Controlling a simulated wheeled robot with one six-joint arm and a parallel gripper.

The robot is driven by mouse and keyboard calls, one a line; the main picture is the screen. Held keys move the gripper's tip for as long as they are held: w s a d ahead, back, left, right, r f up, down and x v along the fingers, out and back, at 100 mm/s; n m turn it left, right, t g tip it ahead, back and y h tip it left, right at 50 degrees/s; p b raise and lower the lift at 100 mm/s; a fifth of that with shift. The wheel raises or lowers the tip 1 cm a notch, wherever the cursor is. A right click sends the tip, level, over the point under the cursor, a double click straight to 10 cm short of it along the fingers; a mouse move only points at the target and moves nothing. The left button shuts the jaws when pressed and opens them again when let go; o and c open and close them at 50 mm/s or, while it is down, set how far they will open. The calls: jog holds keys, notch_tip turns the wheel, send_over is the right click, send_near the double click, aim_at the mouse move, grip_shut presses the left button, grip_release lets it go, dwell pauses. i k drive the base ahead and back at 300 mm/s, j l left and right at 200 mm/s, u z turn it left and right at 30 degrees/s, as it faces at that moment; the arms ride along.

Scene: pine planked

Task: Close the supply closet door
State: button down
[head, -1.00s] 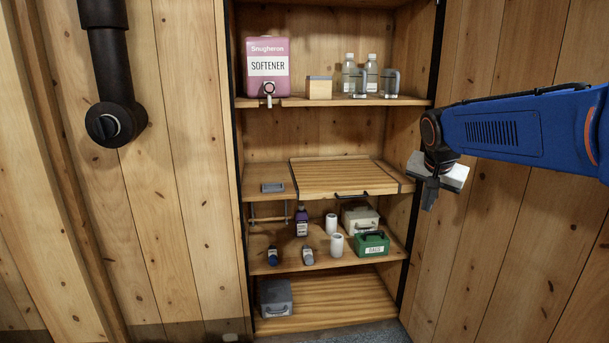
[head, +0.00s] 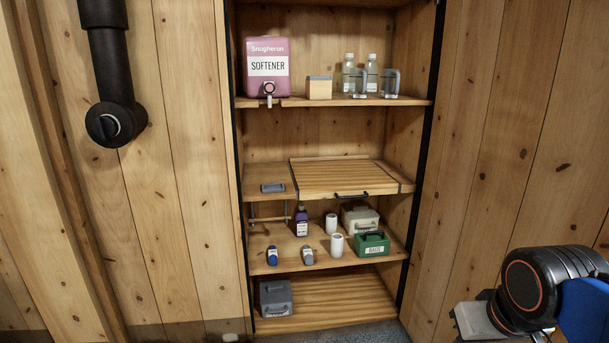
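The supply closet (head: 340,140) stands open in the head view, its shelves in full sight between two dark upright edge strips. I cannot pick out a closet door for certain, as the pine planks on both sides look alike. My gripper (head: 480,322) is at the lower right, in front of the right-hand planks and apart from the closet shelves. Only its pale grey body shows beside the dark wrist joint. Its fingers are hidden or cut off by the bottom edge of the picture, so I cannot see its opening.
A pink softener container (head: 267,67), clear bottles (head: 348,74) and a wooden block (head: 319,88) sit on the upper shelf. Lower down are a pull-out board (head: 335,177), a green box (head: 372,243) and a grey box (head: 275,297). A black pipe (head: 107,50) runs down the left planks.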

aim_at(519, 154)
jog(key=k+l, duration=0.3)
jog(key=l+u, duration=0.1)
jog(key=l, duration=0.3)
jog(key=k+l+u, duration=0.1)
jog(key=l, duration=0.25)
jog(key=k+l+u, duration=0.15)
jog(key=l, duration=0.25)
jog(key=k+l+u, duration=0.1)
jog(key=l, duration=0.25)
jog(key=k+l+u, duration=0.1)
jog(key=l, duration=0.3)
jog(key=k+l+u, duration=0.1)
jog(key=i+l+u, duration=0.2)
jog(key=l, duration=0.55)
jog(key=l+u, duration=0.2)
jog(key=l, duration=0.55)
jog(key=i+l+u, duration=0.2)
jog(key=l, duration=0.6)
jog(key=k, duration=0.1)
